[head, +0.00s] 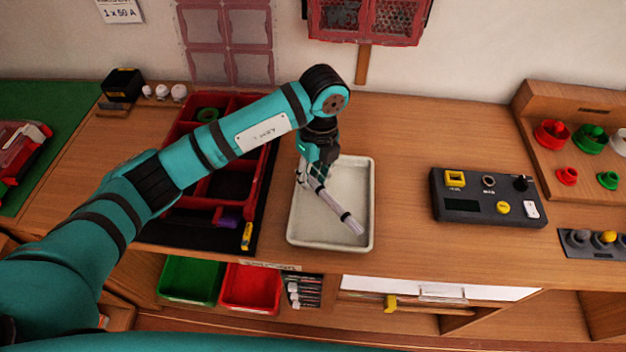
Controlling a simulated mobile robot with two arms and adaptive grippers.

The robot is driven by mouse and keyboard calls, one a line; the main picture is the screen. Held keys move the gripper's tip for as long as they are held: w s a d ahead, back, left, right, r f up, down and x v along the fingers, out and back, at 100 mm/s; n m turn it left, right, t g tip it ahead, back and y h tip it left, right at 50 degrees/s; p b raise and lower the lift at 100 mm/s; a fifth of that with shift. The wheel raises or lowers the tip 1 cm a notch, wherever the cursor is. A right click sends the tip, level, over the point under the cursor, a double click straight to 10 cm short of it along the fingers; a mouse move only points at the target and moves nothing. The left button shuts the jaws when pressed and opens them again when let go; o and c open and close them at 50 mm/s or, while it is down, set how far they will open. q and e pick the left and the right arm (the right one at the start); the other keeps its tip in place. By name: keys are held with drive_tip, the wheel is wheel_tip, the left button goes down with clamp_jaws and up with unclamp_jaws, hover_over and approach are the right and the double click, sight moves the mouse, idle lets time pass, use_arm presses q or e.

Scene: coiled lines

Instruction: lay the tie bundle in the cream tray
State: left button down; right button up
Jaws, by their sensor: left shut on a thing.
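The cream tray (364,185) lies on the wooden bench in the middle of the view. The tie bundle (341,211) is a pale, slim bundle with dark bands. It slants down to the right over the tray's inside. My left gripper (314,183) is over the tray's left part and is shut on the bundle's upper left end. The fingers partly hide that end. I cannot tell whether the bundle touches the tray floor. My right gripper is not in view.
A red divided organiser (184,108) stands left of the tray, partly behind my left arm. A dark control box (487,197) sits to the right, with bare bench between. Green (189,279) and red bins (250,288) are below the bench top.

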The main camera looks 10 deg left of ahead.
sight(313, 192)
use_arm(q)
drive_tip(key=f+p, duration=0.1)
drive_tip(key=f, duration=0.2)
drive_tip(key=shift+w, duration=0.2)
drive_tip(key=shift+f, duration=0.2)
drive_tip(key=shift+f, duration=0.1)
drive_tip(key=shift+f, duration=0.15)
drive_tip(key=c, duration=1.5)
unclamp_jaws()
drive_tip(key=shift+o, duration=0.2)
